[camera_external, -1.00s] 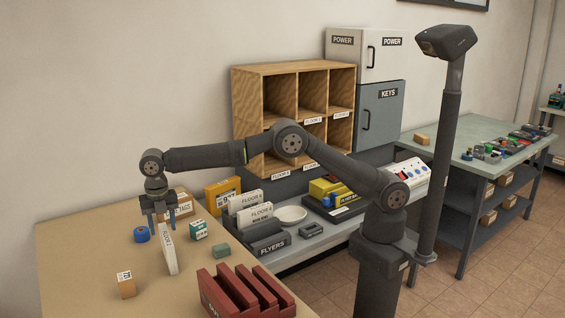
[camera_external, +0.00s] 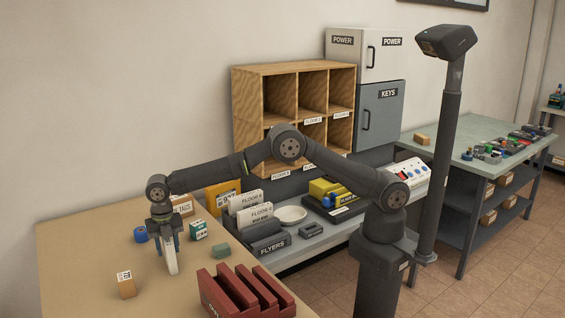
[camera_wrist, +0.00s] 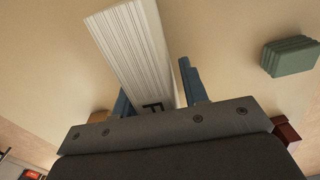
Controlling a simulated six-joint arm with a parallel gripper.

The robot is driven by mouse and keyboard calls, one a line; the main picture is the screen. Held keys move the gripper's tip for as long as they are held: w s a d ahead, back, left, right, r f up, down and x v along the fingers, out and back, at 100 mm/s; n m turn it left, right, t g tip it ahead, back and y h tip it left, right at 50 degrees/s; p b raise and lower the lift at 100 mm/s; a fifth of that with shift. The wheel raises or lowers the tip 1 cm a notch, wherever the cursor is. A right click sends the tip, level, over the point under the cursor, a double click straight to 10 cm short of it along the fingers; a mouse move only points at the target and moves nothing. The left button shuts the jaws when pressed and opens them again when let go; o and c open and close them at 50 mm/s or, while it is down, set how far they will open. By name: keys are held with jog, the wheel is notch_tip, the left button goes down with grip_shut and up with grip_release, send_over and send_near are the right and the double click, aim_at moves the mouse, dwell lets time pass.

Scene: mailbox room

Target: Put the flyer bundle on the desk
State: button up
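The flyer bundle (camera_external: 172,262) is a slim white block standing on edge on the tan desk (camera_external: 90,250). In the wrist view the bundle (camera_wrist: 135,45) shows ridged page edges and part of a black letter. My gripper (camera_external: 166,240) is low over the bundle, with its blue fingers down on either side. In the wrist view the gripper (camera_wrist: 158,95) looks open: a narrow gap shows between the bundle and the right finger, and the left finger is close against or beside it. The bundle's upper part is hidden by the gripper in the external view.
Near the bundle on the desk are a blue roll (camera_external: 140,234), a white-green box (camera_external: 198,230), a green block (camera_external: 221,250), an orange box (camera_external: 126,285) and a red slotted rack (camera_external: 245,292). A dark FLYERS tray (camera_external: 270,245) sits on the grey counter. The desk's left part is clear.

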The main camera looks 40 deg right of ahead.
grip_shut()
jog(key=shift+r, duration=0.15)
jog(key=shift+r, duration=0.6)
notch_tip(320, 180, up, 3)
jog(key=shift+a+f, duration=0.1)
jog(key=w+d+r, duration=0.6)
jog(key=d+r, duration=0.1)
jog(key=d, duration=0.2)
jog(key=shift+w+d, duration=0.4)
